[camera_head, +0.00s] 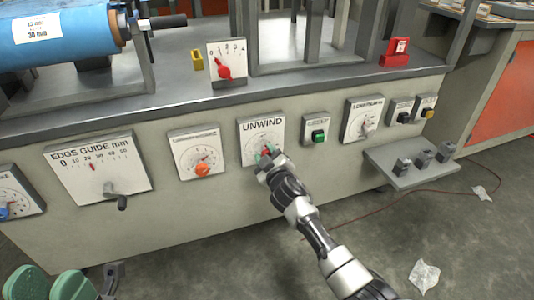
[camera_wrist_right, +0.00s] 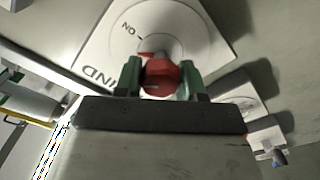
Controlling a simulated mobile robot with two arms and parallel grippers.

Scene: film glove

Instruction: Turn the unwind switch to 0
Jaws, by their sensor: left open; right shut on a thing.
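The unwind switch is a red knob on a white square plate (camera_head: 247,128) labelled UNWIND, on the front of the machine. In the right wrist view the red knob (camera_wrist_right: 162,77) sits between the green fingers of my right gripper (camera_wrist_right: 168,78), which is shut on it. The knob's short red pointer is directed toward the upper left, on the side of the ON mark on the plate (camera_wrist_right: 200,25). I cannot make out the 0 mark. In the head view my right gripper (camera_head: 268,154) covers most of the knob. My left gripper (camera_head: 47,283) is open and empty at the lower left.
Left of the switch are a dial with an orange knob (camera_head: 202,169) and the edge guide panel (camera_head: 100,168). To the right are a green switch (camera_head: 318,135) and another dial (camera_head: 364,117). A grey shelf (camera_head: 395,172) juts out at the right.

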